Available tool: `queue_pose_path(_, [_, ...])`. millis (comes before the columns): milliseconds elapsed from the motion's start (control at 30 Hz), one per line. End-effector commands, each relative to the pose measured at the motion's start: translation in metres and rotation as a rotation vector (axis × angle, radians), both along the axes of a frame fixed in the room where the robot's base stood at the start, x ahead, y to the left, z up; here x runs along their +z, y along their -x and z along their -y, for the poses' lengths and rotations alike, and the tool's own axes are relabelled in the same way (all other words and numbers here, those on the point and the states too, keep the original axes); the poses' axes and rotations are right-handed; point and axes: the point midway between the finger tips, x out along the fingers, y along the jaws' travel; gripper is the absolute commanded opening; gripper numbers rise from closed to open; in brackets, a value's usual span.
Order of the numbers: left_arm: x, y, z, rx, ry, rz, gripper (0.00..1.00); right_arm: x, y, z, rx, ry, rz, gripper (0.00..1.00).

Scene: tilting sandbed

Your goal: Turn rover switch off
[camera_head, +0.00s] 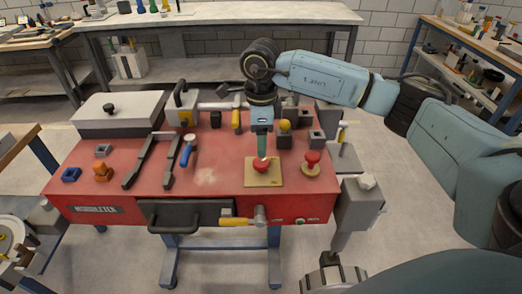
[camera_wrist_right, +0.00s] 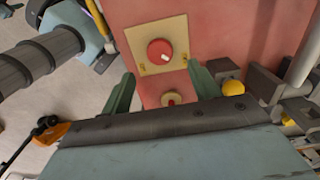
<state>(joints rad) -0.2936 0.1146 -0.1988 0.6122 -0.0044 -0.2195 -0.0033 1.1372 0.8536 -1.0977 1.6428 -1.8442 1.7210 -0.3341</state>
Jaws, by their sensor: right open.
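A red round switch knob (camera_head: 261,166) sits on a square tan plate (camera_head: 276,179) near the front middle of the red bench top. In the right wrist view the knob (camera_wrist_right: 159,51) shows a short white mark, and its plate (camera_wrist_right: 135,37) has small yellow fittings at its corners. My right gripper (camera_head: 262,155) points down just above the knob in the head view and partly hides it. In the right wrist view its green fingers (camera_wrist_right: 162,84) are spread apart with nothing between them; contact cannot be told. My left gripper is not in view.
A red mushroom button (camera_head: 312,158) on a round base stands to the right of the plate. A blue-handled tool (camera_head: 187,153), black bars (camera_head: 140,164) and a grey-lidded box (camera_head: 118,110) lie to the left.

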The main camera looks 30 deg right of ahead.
Motion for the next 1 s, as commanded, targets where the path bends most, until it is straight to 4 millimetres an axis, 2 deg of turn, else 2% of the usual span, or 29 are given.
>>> queue_pose_path(33, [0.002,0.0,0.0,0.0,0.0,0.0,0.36,0.013,0.0,0.0,0.002,0.0,0.004,0.61])
queue_pose_path(100, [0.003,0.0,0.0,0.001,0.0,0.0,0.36,0.028,-0.001,0.0,0.002,-0.001,0.005,0.61])
queue_pose_path(333, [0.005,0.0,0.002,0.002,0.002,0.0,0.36,0.059,0.0,0.0,0.001,0.0,0.001,0.61])
queue_pose_path(500, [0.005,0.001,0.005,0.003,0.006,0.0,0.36,0.065,0.0,0.0,0.001,0.0,0.0,0.61])
queue_pose_path(1000, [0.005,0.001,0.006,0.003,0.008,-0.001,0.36,0.064,0.0,-0.002,0.004,-0.006,0.0,0.61])
